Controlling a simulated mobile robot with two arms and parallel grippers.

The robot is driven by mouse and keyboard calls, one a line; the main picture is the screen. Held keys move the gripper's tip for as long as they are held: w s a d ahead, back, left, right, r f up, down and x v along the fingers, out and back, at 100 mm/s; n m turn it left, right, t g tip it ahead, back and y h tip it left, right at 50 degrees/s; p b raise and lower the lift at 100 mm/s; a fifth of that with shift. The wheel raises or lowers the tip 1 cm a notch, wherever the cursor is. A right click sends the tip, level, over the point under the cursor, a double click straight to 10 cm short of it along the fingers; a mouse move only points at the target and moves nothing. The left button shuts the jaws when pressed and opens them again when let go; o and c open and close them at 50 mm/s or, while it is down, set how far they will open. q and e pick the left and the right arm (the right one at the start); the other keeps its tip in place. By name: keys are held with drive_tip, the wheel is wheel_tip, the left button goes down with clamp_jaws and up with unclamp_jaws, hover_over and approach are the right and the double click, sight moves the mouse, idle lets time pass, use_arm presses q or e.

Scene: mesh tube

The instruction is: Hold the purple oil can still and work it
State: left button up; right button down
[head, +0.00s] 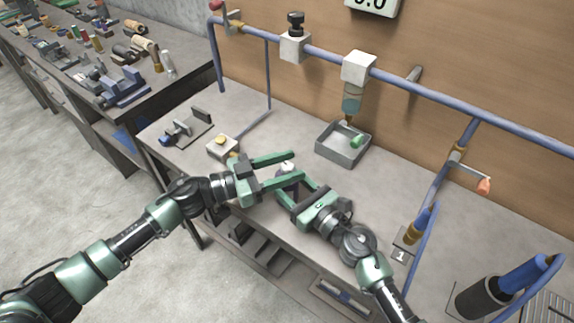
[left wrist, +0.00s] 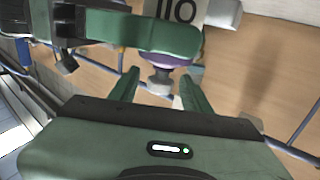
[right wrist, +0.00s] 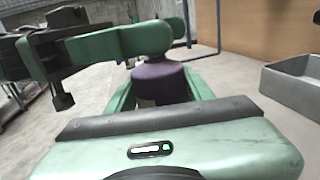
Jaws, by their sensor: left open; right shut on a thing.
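The purple oil can (head: 286,179) stands near the front of the bench, mostly hidden by my grippers in the head view. In the right wrist view its dark purple body (right wrist: 158,82) is between the fingers of my right gripper (head: 288,184), which is shut on it. My left gripper (head: 296,163) is open, with its fingers reaching around the can's upper part from the left. In the left wrist view a purple part and a grey neck (left wrist: 160,79) show between its fingertips.
A grey open tray (head: 343,157) with a green item lies behind the grippers, under a blue-liquid dispenser (head: 352,98). A small block with a yellow knob (head: 221,148) is left of the can. Blue pipes (head: 430,85) frame the bench.

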use_arm(q)
clamp_jaws()
drive_tip(key=shift+n+t, duration=0.4)
drive_tip(key=shift+t, duration=0.1)
drive_tip(key=n+t+y, duration=0.4)
drive_tip(key=t, duration=0.1)
drive_tip(key=shift+s+d+n+t+y, duration=0.1)
drive_tip(key=shift+d+n+t+y, duration=0.05)
drive_tip(key=shift+n+t+y, duration=0.15)
drive_tip(key=n+t+y, duration=0.1)
drive_tip(key=y, duration=0.1)
drive_tip(key=n+t+y, duration=0.2)
drive_tip(key=shift+r+n+y, duration=0.2)
drive_tip(key=shift+n+y, duration=0.1)
drive_tip(key=shift+y, duration=0.3)
drive_tip(key=shift+f+n+t+y, duration=0.1)
drive_tip(key=shift+n+t+y, duration=0.2)
unclamp_jaws()
